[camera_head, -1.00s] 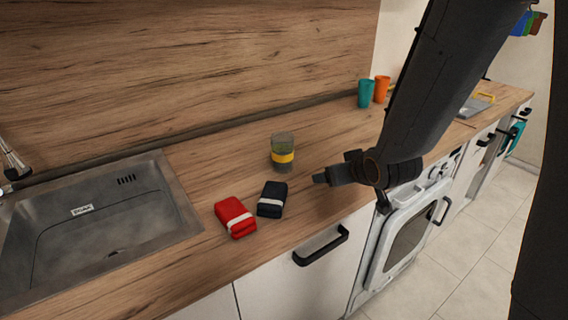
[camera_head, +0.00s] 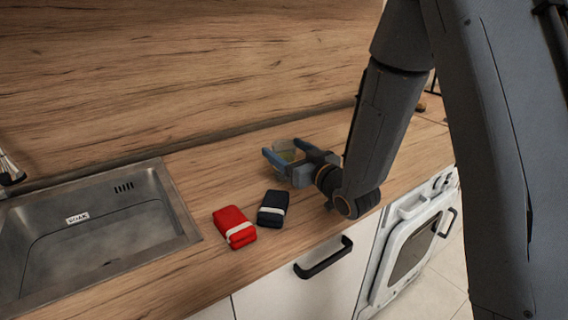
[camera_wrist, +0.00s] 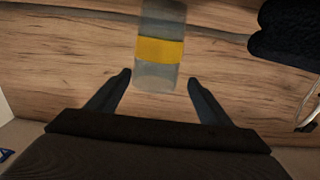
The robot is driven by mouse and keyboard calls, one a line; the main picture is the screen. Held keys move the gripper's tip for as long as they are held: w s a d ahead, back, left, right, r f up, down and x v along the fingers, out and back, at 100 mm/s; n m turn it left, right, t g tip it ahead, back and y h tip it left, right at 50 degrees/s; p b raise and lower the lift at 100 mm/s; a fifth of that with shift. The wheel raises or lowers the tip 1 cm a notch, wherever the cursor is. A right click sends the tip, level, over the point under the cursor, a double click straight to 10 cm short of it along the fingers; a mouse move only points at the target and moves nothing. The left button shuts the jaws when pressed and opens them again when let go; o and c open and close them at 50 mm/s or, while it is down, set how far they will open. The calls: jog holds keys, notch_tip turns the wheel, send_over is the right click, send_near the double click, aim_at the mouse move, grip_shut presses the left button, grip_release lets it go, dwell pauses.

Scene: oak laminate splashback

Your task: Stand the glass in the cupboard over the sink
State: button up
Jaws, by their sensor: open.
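The glass (camera_wrist: 160,75) is clear grey with a yellow band and stands on the wooden counter. In the wrist view it is ahead of my gripper (camera_wrist: 157,82), its near end between the two fingertips with gaps at both sides. In the head view the glass (camera_head: 284,147) is partly hidden behind my gripper (camera_head: 292,156), which is open around or just in front of it. I cannot tell whether a finger touches it. The sink (camera_head: 180,222) is at the left. The cupboard over the sink is not in view.
A wooden splashback (camera_head: 180,70) rises behind. A white oven (camera_head: 415,240) is below right.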

aim_at(278, 141)
jog(key=shift+w+d+p+x, duration=0.15)
jog(key=shift+p+x, duration=0.35)
jog(key=shift+x, duration=1.05)
jog(key=shift+w+d+p+x, duration=0.15)
jog(key=shift+p+x, duration=0.3)
jog(key=shift+x, duration=1.1)
jog(key=shift+s, duration=0.15)
jog(key=c, duration=1.8)
jog(key=shift+o, duration=0.2)
jog(key=shift+r, duration=0.1)
